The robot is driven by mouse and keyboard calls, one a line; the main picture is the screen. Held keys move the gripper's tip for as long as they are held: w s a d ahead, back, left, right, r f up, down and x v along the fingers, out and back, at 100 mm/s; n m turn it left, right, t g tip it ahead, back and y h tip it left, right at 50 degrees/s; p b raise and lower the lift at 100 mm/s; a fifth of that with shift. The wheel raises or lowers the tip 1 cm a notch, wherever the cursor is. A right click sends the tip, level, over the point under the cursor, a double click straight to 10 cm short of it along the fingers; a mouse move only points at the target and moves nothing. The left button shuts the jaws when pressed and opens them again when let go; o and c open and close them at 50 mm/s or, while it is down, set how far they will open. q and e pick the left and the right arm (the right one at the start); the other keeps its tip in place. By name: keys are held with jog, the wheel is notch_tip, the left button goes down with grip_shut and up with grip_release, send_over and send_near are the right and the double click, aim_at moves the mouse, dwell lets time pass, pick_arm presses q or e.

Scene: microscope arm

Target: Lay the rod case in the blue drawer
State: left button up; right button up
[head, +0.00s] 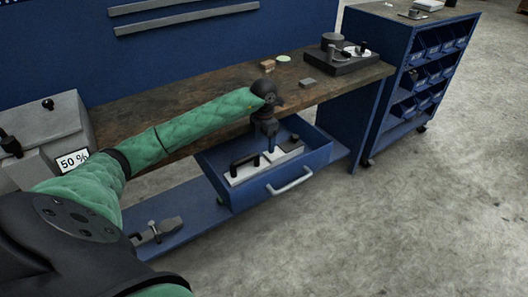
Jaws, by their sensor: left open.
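The blue drawer (235,197) is pulled out under the workbench, with a silver handle (290,182) on its front. A long pale case with a black handle, which looks like the rod case (250,171), lies in the drawer along its front part. A dark block sits towards its right end. My left gripper (269,148) points down over the drawer, just behind or above the case; its fingers are dark and small, and it is open. Whether the fingers touch the case cannot be told. My right gripper is out of view.
The wooden workbench (190,92) runs behind my left arm, with a dark device (345,62) and small blocks on it. A metal clamp-like tool (157,231) lies on the low blue shelf. A blue bin cabinet (428,65) stands right. The floor in front is clear.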

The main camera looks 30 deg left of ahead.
pick_arm(q)
jog(key=shift+r, duration=0.95)
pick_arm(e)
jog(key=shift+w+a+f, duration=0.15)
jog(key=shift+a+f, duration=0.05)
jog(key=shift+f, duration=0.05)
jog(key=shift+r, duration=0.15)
